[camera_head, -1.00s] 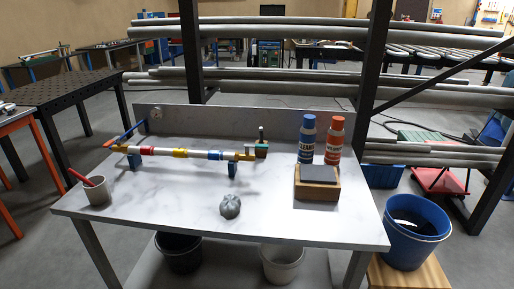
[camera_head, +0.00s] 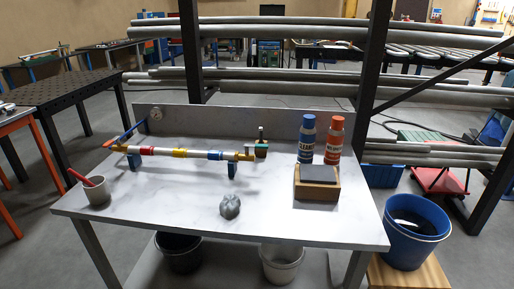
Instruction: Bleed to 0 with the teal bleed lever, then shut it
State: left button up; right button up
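A white pipe (camera_head: 197,154) with red, yellow and blue bands lies across blue supports on the workbench (camera_head: 165,205). An orange handle (camera_head: 109,144) is at the pipe's left end, beside a blue bar (camera_head: 131,133). Neither of my grippers is in view.
A cup with a red stick (camera_head: 97,193), a crumpled grey cloth (camera_head: 230,206), a block with a dark pad (camera_head: 317,189), a blue bottle (camera_head: 307,140) and an orange bottle (camera_head: 334,141) stand on the bench. A blue bucket (camera_head: 413,236) stands right of it. The front middle is mostly clear.

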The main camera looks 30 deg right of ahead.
aim_at(246, 147)
jog(key=i+l+z, duration=0.15)
jog(key=l+z, duration=0.25)
jog(key=i+l+z, duration=0.15)
jog(key=l+z, duration=0.25)
